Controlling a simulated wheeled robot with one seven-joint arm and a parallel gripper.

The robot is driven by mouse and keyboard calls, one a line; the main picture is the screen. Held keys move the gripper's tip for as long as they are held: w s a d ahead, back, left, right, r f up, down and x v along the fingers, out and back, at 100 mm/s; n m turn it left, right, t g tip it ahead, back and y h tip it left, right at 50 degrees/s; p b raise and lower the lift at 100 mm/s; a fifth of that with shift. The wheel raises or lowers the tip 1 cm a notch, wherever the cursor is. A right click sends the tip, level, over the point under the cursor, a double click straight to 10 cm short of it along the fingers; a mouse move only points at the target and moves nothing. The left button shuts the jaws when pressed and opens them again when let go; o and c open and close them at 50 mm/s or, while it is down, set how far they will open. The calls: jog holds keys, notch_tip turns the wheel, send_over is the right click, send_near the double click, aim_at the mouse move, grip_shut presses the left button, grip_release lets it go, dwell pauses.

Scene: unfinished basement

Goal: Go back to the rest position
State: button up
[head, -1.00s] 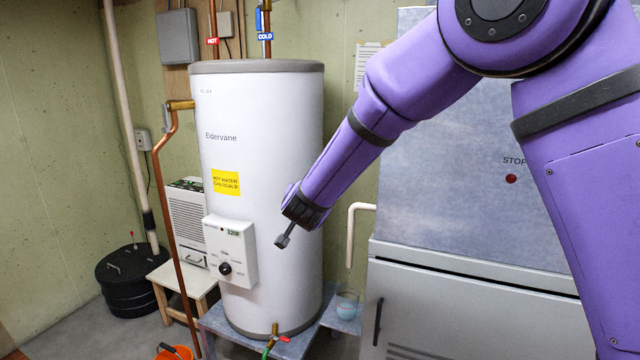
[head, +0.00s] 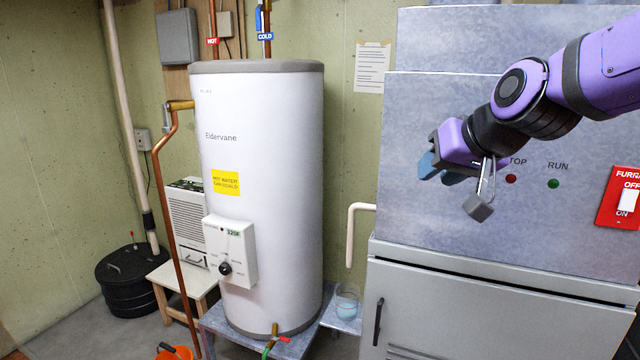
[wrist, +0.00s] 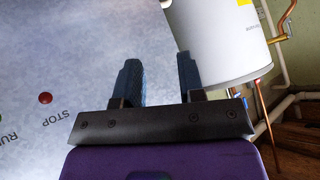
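My gripper (head: 453,188) is raised in front of the furnace's grey metal front (head: 440,130), at the right of the head view. Its two fingers stand apart with nothing between them; the gap also shows in the wrist view (wrist: 158,62). The white water heater (head: 262,150) stands to the left, clear of my gripper. Its control box (head: 230,250) has a black dial (head: 225,268) and a small green display (head: 233,232).
The furnace has a red STOP light (head: 511,179), a green RUN light (head: 553,184) and a red switch plate (head: 620,197) near my arm. A white pipe (head: 351,235) and a glass beaker (head: 346,300) sit between heater and furnace. A black bin (head: 130,280) stands far left.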

jog(key=s+d+f+g+h, duration=0.1)
jog(key=s+d, duration=0.4)
jog(key=s, duration=0.5)
jog(key=s+d+f+g+h, duration=0.2)
jog(key=s+d, duration=0.4)
jog(key=s, duration=0.4)
jog(key=shift+d+f+g+h, duration=0.15)
jog(key=shift+f+g+h, duration=0.1)
jog(key=shift+g+h, duration=0.05)
jog(key=shift+w, duration=0.1)
